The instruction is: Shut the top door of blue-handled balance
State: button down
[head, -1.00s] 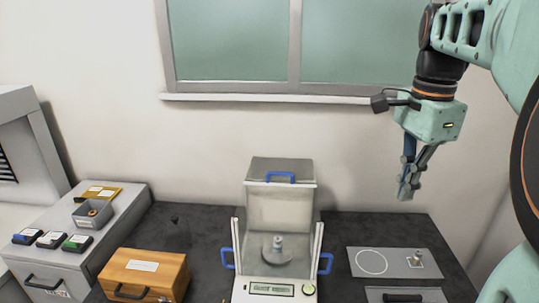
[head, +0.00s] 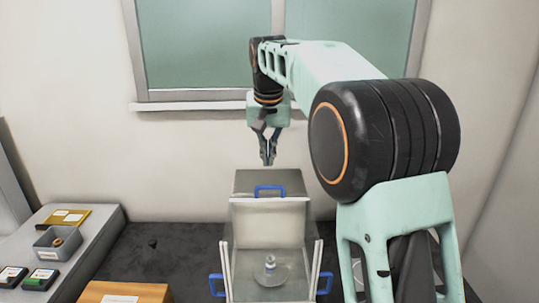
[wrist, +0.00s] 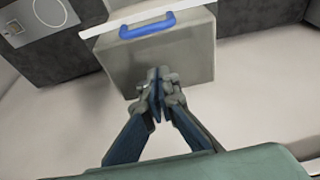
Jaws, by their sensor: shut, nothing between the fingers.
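The blue-handled balance (head: 225,262) stands on the dark table in the lower middle of the head view. Its top door (head: 242,182) is a grey translucent panel set back toward the wall, leaving the chamber uncovered above. The blue top handle (head: 269,190) is at the panel's front edge. The wrist view also shows the door (wrist: 190,62) and its handle (wrist: 147,27). My gripper (head: 268,163) is shut and empty, pointing down above the door's rear part. In the wrist view my fingertips (wrist: 158,72) overlap the panel near its rear edge; contact cannot be told.
A small weight (head: 270,263) stands inside the chamber. Blue side handles (head: 217,285) flank the balance. The window sill (head: 190,106) and wall are behind my gripper.

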aim_at(268, 192)
jog(key=x, duration=0.6)
jog(key=shift+f, duration=0.1)
jog(key=shift+s, duration=0.2)
jog(key=shift+s+r+p, duration=0.2)
jog(key=shift+s+p, duration=0.1)
jog(key=shift+s, duration=1.3)
jog(key=shift+s, duration=0.1)
